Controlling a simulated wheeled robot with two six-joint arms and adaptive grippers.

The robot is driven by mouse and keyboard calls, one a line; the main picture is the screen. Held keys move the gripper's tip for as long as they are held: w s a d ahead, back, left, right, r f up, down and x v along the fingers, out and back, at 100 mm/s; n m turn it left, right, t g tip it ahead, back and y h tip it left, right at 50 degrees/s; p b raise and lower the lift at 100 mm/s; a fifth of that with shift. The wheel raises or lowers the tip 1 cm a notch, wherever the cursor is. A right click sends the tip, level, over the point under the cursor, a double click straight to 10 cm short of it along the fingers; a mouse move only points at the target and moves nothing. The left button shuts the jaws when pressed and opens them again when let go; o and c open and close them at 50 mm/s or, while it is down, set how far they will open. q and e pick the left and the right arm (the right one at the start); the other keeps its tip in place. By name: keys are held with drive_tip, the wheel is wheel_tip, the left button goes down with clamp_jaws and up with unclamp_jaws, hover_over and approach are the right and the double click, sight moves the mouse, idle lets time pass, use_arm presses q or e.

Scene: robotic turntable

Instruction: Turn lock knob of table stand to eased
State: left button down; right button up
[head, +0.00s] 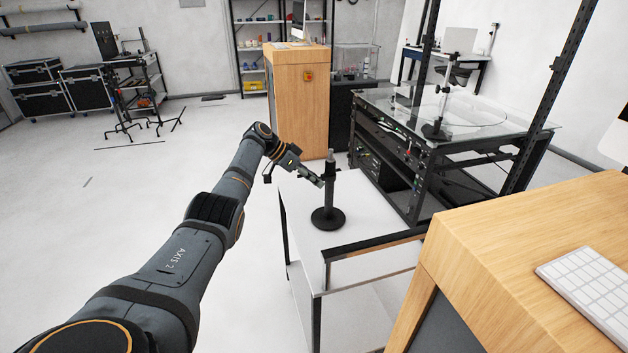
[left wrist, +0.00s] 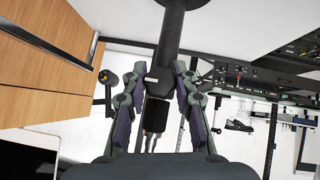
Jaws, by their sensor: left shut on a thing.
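The black table stand (head: 329,205) stands upright on the low white table, with a round foot and a slim column. My left gripper (head: 318,182) reaches it from the left at mid-column. In the left wrist view, the stand's column (left wrist: 168,40) runs down from its foot at the top edge. The fingers of my left gripper (left wrist: 160,78) lie on both sides of the dark collar area and are shut on the stand there. The lock knob cannot be told apart from the collar between the fingers. My right gripper is not in view.
The low white table (head: 290,215) is otherwise bare. A black rack with a glass top (head: 470,125) stands close behind on the right. A wooden desk (head: 500,250) with a white keyboard (head: 590,285) is at the lower right. A wooden cabinet (head: 298,110) stands at the back. Floor at left is open.

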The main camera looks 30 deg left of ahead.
use_arm(q)
drive_tip(key=c, duration=1)
unclamp_jaws()
drive_tip(key=shift+f, duration=0.1)
drive_tip(key=v, duration=1.2)
